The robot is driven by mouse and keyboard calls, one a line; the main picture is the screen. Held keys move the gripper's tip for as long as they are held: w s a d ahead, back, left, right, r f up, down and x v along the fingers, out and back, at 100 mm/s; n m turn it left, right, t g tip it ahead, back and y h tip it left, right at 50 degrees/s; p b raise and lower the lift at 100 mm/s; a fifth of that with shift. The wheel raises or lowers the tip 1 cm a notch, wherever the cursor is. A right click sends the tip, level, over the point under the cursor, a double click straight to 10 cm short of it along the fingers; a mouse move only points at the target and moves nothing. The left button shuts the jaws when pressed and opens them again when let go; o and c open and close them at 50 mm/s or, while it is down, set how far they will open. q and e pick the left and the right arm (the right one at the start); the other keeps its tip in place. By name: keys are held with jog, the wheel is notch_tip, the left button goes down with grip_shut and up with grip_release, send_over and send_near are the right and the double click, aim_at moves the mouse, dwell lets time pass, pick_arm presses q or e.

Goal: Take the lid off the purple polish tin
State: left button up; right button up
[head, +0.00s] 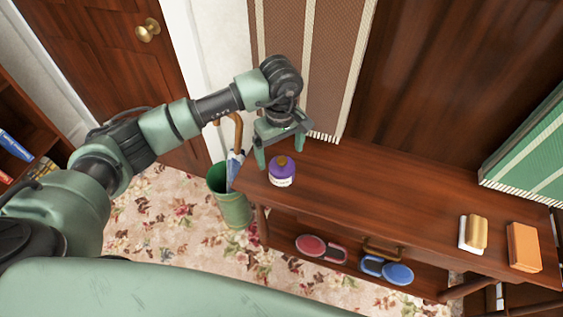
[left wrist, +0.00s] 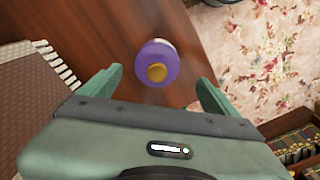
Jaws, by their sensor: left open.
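The purple polish tin (head: 282,172) stands upright near the left end of the wooden bench (head: 350,190). It has a white label and a brown-gold knob on its top. My left gripper (head: 280,160) is open at the tin, from above and behind it. In the left wrist view the tin (left wrist: 157,65) and its gold knob show ahead, between the two open fingertips (left wrist: 160,75) and a little beyond them. The fingers do not touch the tin there. My right gripper is not in view.
A gold-and-white brush (head: 474,233) and an orange block (head: 523,247) lie at the bench's right end. A green umbrella bucket (head: 232,205) stands left. Striped rugs hang behind.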

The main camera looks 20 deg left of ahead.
aim_at(282, 159)
pick_arm(q)
jog(key=shift+w+d+f+p, duration=0.15)
jog(key=shift+f+p, duration=0.25)
jog(key=shift+f, duration=1.5)
jog(key=c, duration=1.4)
jog(key=shift+c, duration=0.2)
jog(key=shift+r, duration=0.15)
